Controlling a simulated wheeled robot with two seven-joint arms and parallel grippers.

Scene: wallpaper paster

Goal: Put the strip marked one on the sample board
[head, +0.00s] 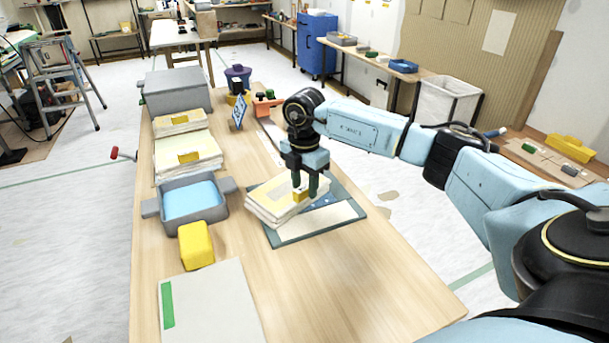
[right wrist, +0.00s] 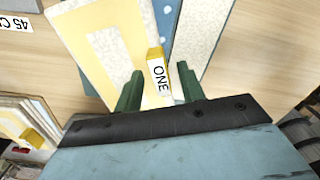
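The strip marked one is a cream pad (head: 272,202) with a yellow tab (head: 301,195); the tab reads ONE in the right wrist view (right wrist: 158,78). It lies over the left part of a dark teal board (head: 275,241), beside a blue dotted piece and a pale speckled piece. My right gripper (head: 305,188) is above the tab. In the right wrist view its green fingers (right wrist: 160,88) stand open on either side of the tab, with small gaps. A pale board with a green band (head: 212,305) lies at the table's front. My left gripper is not in view.
A grey tray with blue contents (head: 158,218) and a yellow block (head: 196,245) stand left of the teal board. Cream pads with yellow tabs (head: 188,172) and a grey box (head: 176,92) are behind. The table's front right is clear.

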